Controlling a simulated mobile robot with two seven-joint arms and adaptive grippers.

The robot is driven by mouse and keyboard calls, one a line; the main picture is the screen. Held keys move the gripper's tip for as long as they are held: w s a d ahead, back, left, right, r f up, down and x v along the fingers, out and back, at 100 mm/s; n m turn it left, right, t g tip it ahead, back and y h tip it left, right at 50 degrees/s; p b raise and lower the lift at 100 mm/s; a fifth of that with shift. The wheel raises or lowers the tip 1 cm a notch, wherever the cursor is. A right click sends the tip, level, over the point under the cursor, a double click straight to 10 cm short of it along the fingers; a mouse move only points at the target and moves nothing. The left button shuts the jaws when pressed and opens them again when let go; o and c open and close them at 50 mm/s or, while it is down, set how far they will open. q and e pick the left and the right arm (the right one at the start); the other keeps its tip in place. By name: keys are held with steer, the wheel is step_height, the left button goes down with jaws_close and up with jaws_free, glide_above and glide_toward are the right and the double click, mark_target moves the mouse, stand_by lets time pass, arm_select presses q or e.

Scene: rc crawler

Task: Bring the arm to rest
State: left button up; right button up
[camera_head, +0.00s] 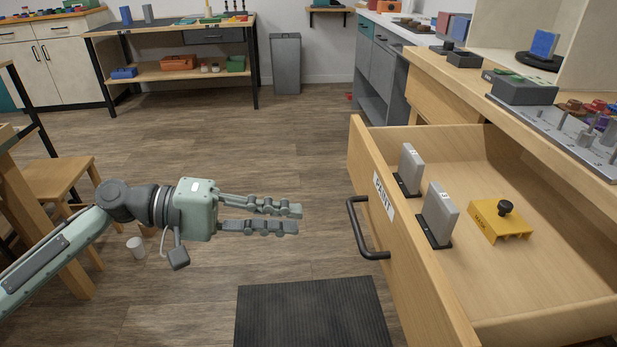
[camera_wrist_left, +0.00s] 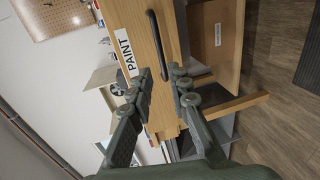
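My left gripper (camera_head: 299,218) reaches in from the left in the head view. Its two fingers are parallel with a gap between them, and nothing is held. The fingertips (camera_wrist_left: 162,80) also show in the left wrist view. They point toward the dark handle (camera_head: 366,230) of the open drawer labelled PAINT (camera_head: 405,240). In the head view a clear gap separates the fingertips from the handle. The handle (camera_wrist_left: 158,45) shows beyond the fingertips in the wrist view. My right gripper is not in view.
The drawer holds two grey upright blocks (camera_head: 411,168) (camera_head: 440,212) and a yellow piece (camera_head: 497,222) with a black knob. A dark mat (camera_head: 313,313) lies on the floor below the gripper.

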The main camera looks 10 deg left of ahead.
arm_select(q)
step_height(320, 180, down, 22)
steer(key=s+a+m+y, duration=0.3)
steer(key=y, duration=0.4)
steer(key=s+a+f+m+g+y, duration=0.1)
steer(key=s+a+f+y, duration=0.3)
steer(key=f, duration=0.3)
steer(key=s+a+f+m+g+y, duration=0.1)
steer(key=s+a+f+y, duration=0.4)
steer(key=s+f, duration=0.2)
steer(key=shift+a+f+m+p, duration=0.15)
steer(key=shift+f+m+p, duration=0.15)
steer(key=shift+f+p, duration=0.1)
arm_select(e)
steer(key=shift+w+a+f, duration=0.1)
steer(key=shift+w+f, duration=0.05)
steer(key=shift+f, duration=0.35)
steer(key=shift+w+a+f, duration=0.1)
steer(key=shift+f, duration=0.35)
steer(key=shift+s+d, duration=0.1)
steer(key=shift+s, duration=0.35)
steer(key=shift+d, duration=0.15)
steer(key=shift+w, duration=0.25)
